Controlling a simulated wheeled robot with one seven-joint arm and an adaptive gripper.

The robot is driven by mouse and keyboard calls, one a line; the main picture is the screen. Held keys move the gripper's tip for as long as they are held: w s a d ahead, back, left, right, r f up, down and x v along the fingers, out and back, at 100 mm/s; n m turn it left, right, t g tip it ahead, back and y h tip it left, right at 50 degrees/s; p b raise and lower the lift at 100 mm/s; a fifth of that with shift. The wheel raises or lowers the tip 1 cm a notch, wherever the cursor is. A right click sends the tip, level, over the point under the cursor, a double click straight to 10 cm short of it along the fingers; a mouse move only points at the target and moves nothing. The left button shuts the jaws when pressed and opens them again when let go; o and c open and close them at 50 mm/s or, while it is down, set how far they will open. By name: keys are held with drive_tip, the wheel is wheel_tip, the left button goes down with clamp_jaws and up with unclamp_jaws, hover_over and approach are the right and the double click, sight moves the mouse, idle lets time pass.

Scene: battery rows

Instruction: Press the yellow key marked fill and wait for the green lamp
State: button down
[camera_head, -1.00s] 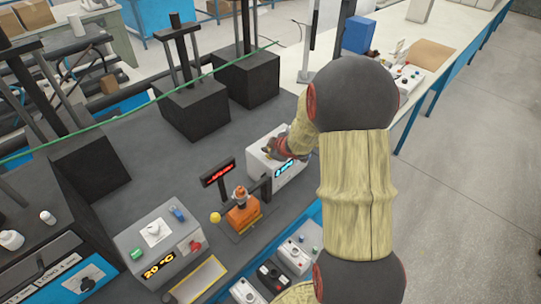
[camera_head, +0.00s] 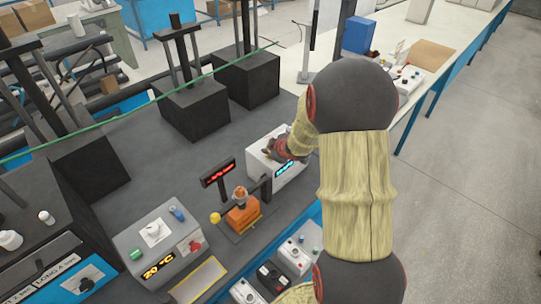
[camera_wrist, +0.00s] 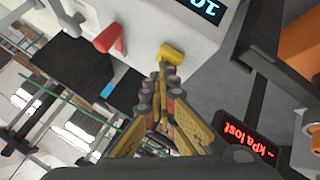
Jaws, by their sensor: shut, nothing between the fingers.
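The yellow key (camera_wrist: 172,53) sticks out of the face of a white box (camera_wrist: 145,22), which has a blue-lit display (camera_wrist: 205,8). My gripper (camera_wrist: 166,70) is shut and empty, its tips right at the key's near edge in the wrist view. I cannot tell whether they touch it. In the head view my gripper (camera_head: 273,150) is over the top of the white box (camera_head: 257,162), and the key is hidden there. The marking on the key cannot be read. I cannot make out a lit green lamp on this box.
A red knob (camera_wrist: 110,38) is beside the yellow key. An orange device (camera_head: 243,214) and a red-lit display (camera_head: 217,172) stand close by. A grey box (camera_head: 160,240) reading 20 °C is at the lower left. Black blocks (camera_head: 193,107) stand behind.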

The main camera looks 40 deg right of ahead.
drive_tip(key=shift+r+p, duration=0.8)
drive_tip(key=shift+p, duration=0.05)
wheel_tip(320, 180, up, 5)
drive_tip(key=p, duration=0.5)
idle(0.6)
